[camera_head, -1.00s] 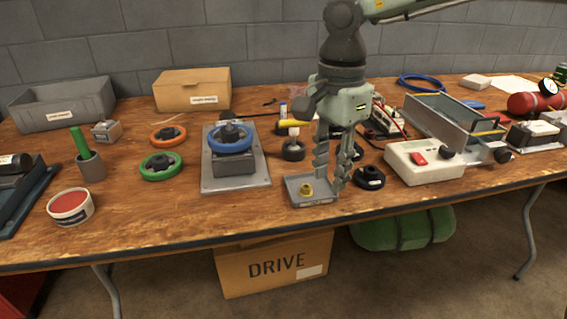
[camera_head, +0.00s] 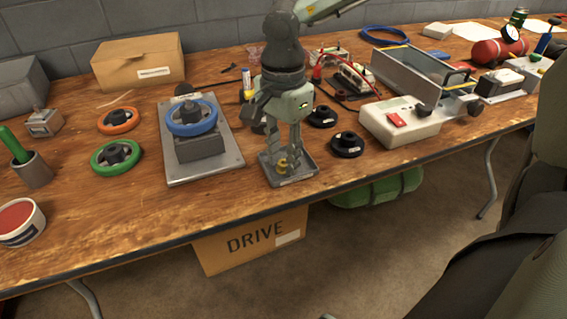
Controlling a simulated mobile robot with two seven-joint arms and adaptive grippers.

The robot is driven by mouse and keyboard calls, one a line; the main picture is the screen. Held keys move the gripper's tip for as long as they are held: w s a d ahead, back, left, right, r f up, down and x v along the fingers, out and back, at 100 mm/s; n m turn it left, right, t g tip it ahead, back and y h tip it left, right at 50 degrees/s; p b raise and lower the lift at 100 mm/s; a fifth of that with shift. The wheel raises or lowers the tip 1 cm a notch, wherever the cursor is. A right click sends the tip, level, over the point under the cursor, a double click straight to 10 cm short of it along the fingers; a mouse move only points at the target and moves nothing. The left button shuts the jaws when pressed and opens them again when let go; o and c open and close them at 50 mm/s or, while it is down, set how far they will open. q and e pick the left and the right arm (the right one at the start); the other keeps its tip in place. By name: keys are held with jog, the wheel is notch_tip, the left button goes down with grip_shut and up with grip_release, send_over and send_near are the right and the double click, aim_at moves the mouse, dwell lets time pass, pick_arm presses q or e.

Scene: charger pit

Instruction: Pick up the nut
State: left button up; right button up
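The brass-coloured nut (camera_head: 282,165) sits in a small grey metal tray (camera_head: 304,171) near the table's front edge. My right gripper (camera_head: 284,162) points straight down over the tray. Its two fingers are apart, with their tips low in the tray around the nut, one on each side. The fingers partly hide the nut, and I cannot tell whether they touch it. My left gripper is not in view.
A blue handwheel on a grey plate (camera_head: 222,160) stands left of the tray. Black knobs (camera_head: 347,144) and a white box with a red switch (camera_head: 399,121) are to the right. Bare wood (camera_head: 130,205) lies front left.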

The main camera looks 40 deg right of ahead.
jog(key=shift+f, duration=0.1)
jog(key=shift+c, duration=0.5)
grip_shut()
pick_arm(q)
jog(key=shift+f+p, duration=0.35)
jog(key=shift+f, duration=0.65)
pick_arm(e)
notch_tip(320, 180, up, 28)
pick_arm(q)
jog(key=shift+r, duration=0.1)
